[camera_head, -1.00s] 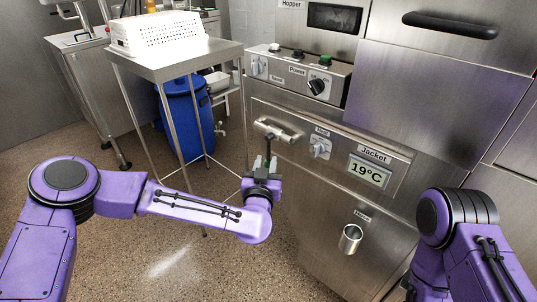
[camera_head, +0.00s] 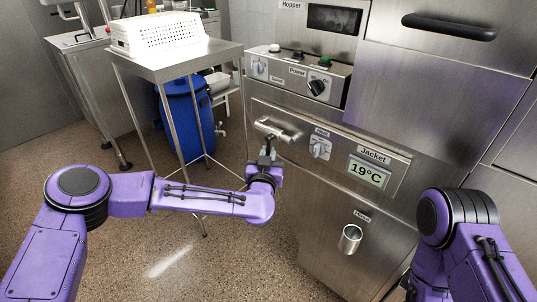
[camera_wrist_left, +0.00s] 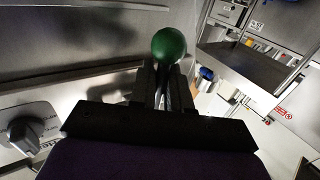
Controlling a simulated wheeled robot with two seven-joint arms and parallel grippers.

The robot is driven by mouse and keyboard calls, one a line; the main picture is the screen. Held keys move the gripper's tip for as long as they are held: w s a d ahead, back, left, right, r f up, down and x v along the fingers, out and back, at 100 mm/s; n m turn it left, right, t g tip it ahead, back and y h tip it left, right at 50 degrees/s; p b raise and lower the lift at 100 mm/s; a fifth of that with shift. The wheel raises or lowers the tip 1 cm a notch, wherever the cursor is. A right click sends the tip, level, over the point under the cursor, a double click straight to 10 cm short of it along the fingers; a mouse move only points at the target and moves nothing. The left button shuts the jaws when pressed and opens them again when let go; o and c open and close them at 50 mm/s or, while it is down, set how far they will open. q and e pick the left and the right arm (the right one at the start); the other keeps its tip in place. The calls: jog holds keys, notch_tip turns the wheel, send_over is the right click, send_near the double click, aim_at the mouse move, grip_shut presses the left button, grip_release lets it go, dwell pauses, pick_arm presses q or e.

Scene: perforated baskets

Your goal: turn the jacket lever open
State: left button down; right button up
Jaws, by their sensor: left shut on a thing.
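The jacket lever hangs below a horizontal steel pipe fitting (camera_head: 279,131) on the front of the machine, left of the Jacket display (camera_head: 368,173). My left gripper (camera_head: 267,156) is at the lever, and its jaws hide most of it in the head view. In the left wrist view, the lever's round green knob (camera_wrist_left: 169,45) shows just past the fingertips (camera_wrist_left: 165,84). The fingers are shut on the lever's thin shaft below the knob. The display reads 19°C. My right arm shows at the lower right, with its gripper out of view.
A selector knob (camera_head: 320,147) sits just right of the lever, and a power panel (camera_head: 300,76) is above. A small steel cup-shaped fitting (camera_head: 350,239) projects lower down. A steel table (camera_head: 176,60) with a white perforated basket (camera_head: 157,35) stands left, a blue barrel (camera_head: 187,115) beneath.

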pick_arm(q)
jog(key=shift+r, duration=0.1)
jog(key=shift+w+a+r+m+t, duration=0.15)
jog(key=shift+m+t, duration=0.15)
jog(key=shift+m, duration=0.2)
jog(key=shift+w+a+m+t, duration=0.15)
jog(key=shift+m+t, duration=0.15)
jog(key=shift+m, duration=0.1)
jog(key=shift+w+a+r+m+t+h+b, duration=0.15)
jog(key=shift+a+m+t+h+b, duration=0.25)
jog(key=shift+m+b, duration=0.45)
jog(key=shift+w+a+m+t+h+b, duration=0.3)
jog(key=shift+m+t+b, duration=0.1)
jog(key=shift+m+b, duration=0.45)
jog(key=shift+w+a+r+m+t+h+b, duration=0.1)
jog(key=shift+w+a+m+t+h+b, duration=0.2)
jog(key=shift+m+b, duration=0.5)
jog(key=shift+s, duration=0.1)
jog(key=c, duration=1.3)
grip_release()
